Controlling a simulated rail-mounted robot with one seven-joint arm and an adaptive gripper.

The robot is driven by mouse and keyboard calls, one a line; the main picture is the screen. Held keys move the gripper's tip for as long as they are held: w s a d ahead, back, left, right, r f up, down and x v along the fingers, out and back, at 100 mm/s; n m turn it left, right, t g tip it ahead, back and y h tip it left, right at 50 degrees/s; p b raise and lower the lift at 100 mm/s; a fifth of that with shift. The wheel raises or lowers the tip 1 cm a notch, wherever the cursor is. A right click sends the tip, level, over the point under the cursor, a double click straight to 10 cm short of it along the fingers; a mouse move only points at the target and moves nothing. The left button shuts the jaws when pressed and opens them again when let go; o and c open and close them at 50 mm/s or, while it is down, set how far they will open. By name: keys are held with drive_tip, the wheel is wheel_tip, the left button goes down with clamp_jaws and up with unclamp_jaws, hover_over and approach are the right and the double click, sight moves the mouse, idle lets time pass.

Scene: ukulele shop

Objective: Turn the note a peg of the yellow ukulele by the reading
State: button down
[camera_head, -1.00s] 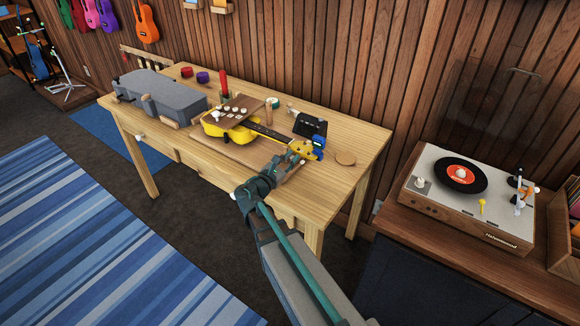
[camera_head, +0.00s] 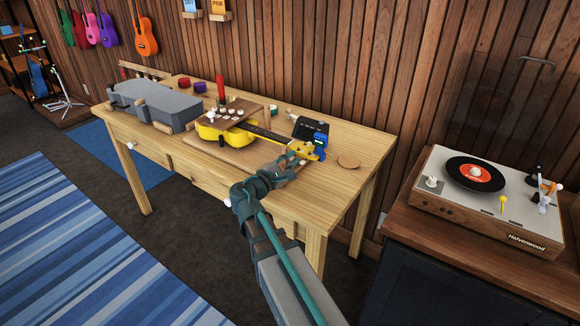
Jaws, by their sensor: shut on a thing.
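The yellow ukulele (camera_head: 212,133) lies on a wooden board on the workbench, its neck pointing right. Its yellow headstock (camera_head: 309,149) is at the right end of the neck. My gripper (camera_head: 293,158) is at the near side of the headstock, shut on a small part there that looks like a tuning peg. The fingertips hide the peg, and I cannot tell which note it belongs to. A dark tuner (camera_head: 311,128) with a lit blue display stands just behind the headstock. Its reading is too small to make out.
A grey case (camera_head: 155,103) fills the left of the workbench (camera_head: 365,142). A red upright object (camera_head: 220,88), red and purple rolls and a tray of small white parts stand around the ukulele body. A turntable (camera_head: 480,195) stands at the right.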

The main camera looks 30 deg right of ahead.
idle(0.3)
drive_tip(key=c, duration=1.4)
unclamp_jaws()
drive_tip(key=shift+o, duration=0.2)
drive_tip(key=v, duration=1.2)
